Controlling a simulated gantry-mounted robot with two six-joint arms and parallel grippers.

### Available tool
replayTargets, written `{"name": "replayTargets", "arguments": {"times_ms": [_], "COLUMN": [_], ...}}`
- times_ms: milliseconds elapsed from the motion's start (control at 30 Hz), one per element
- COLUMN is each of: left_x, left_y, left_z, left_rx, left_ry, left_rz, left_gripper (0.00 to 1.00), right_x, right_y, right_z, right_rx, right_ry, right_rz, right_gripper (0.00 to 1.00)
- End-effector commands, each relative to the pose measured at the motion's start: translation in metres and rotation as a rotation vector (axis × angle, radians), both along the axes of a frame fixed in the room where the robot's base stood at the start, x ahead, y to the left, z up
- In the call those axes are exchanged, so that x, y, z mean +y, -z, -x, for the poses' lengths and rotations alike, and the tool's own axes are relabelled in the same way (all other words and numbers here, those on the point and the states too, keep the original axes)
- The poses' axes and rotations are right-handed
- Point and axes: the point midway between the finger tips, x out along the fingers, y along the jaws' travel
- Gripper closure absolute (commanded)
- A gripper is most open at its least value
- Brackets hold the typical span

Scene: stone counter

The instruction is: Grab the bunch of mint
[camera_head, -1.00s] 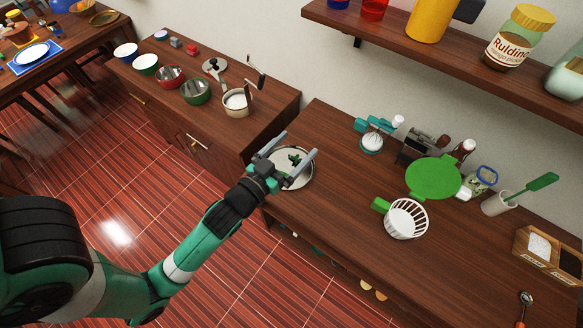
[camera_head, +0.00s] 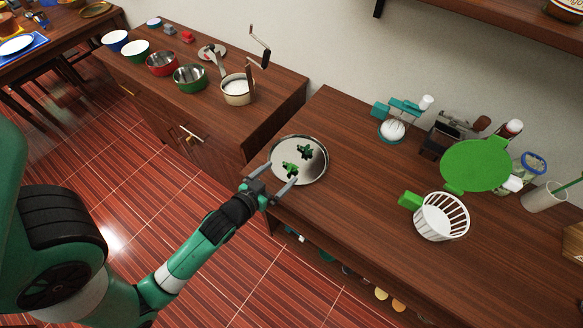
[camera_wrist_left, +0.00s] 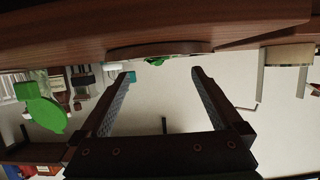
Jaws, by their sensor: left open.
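The bunch of mint (camera_head: 291,170) is a small green leafy sprig on a round, shiny silver tray (camera_head: 318,172) at the left end of the counter. A second, darker green leafy shape (camera_head: 305,152) shows just behind it; I cannot tell whether it is another sprig or a reflection. My left gripper (camera_head: 278,174) is open and empty at the tray's near left edge, fingers pointing toward the mint. In the left wrist view the picture is upside down, and the mint (camera_wrist_left: 157,61) shows between and beyond the open fingertips (camera_wrist_left: 162,73). My right gripper is not in view.
A white basket (camera_head: 441,216) with a green handle and a green round board (camera_head: 475,164) stand to the right. Bowls and a cream pot (camera_head: 237,90) sit on the left cabinet. The counter between tray and basket is clear.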

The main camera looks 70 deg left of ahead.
Motion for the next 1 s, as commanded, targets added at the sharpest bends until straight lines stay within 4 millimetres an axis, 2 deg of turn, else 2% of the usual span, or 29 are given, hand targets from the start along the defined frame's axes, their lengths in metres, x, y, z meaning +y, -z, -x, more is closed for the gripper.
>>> {"name": "replayTargets", "arguments": {"times_ms": [100,267,567,833,1000], "left_x": [0.007,0.009,0.032,0.034,0.034], "left_y": [0.006,0.007,0.021,0.021,0.021], "left_z": [-0.011,-0.014,-0.051,-0.054,-0.054], "left_rx": [-0.001,0.0,-0.001,0.001,0.001], "left_ry": [0.0,0.001,0.0,0.001,0.001], "left_rz": [-0.001,0.0,0.0,0.0,0.001], "left_gripper": [0.0,0.0,0.0,0.0,0.31], "right_x": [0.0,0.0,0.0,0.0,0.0], "right_y": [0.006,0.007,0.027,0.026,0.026], "right_z": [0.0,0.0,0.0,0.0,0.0], "right_rx": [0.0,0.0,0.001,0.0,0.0], "right_ry": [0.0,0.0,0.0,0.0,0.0], "right_rz": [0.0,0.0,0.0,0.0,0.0], "right_gripper": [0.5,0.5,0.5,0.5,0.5]}}
